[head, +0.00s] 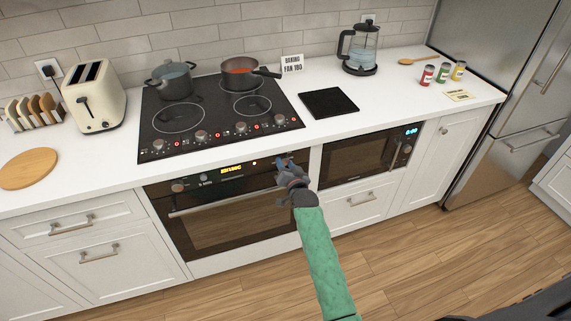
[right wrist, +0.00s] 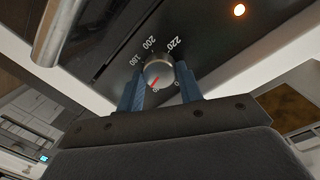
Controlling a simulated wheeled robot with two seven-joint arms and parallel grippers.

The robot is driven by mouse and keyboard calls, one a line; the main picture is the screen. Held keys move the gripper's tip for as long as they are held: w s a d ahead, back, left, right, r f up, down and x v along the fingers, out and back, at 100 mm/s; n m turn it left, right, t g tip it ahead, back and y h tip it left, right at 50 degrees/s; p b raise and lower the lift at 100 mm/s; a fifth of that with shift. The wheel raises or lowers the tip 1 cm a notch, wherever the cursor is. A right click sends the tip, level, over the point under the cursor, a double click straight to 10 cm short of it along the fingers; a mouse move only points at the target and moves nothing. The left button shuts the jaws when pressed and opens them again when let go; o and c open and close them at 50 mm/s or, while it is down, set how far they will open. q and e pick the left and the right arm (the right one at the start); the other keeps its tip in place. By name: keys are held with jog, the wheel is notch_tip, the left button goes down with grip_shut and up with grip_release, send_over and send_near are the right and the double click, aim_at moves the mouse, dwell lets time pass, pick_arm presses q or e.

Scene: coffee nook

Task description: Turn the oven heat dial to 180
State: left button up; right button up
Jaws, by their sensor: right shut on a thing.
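The oven (head: 228,205) is built in under the hob, with a lit display (head: 232,169) on its black panel. My right gripper (head: 283,164) is at the right end of that panel and hides the heat dial there. In the right wrist view the heat dial (right wrist: 160,73) is a round silver knob with a red pointer mark. My right gripper's blue fingers (right wrist: 162,88) are shut on it, one on each side. The printed scale shows 180, 200 and 220 around it. The red mark points to the lower left in that view, away from 180. My left gripper is out of view.
The oven handle (head: 222,197) runs below the panel. A microwave (head: 368,155) sits to the right. The floor in front is clear.

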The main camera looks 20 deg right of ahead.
jog(key=m, duration=0.4)
jog(key=shift+y+p, duration=0.3)
jog(key=m, duration=0.2)
jog(key=shift+d+f+m, duration=0.1)
jog(key=shift+m, duration=0.8)
jog(key=shift+m+y, duration=0.3)
jog(key=shift+m, duration=0.9)
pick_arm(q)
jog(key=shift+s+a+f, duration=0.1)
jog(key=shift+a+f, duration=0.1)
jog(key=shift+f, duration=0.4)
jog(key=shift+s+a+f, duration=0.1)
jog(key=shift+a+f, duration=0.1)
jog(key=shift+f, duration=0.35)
pick_arm(e)
jog(key=shift+m, duration=1.7)
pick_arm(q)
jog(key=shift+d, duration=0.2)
pick_arm(e)
jog(key=o, duration=1)
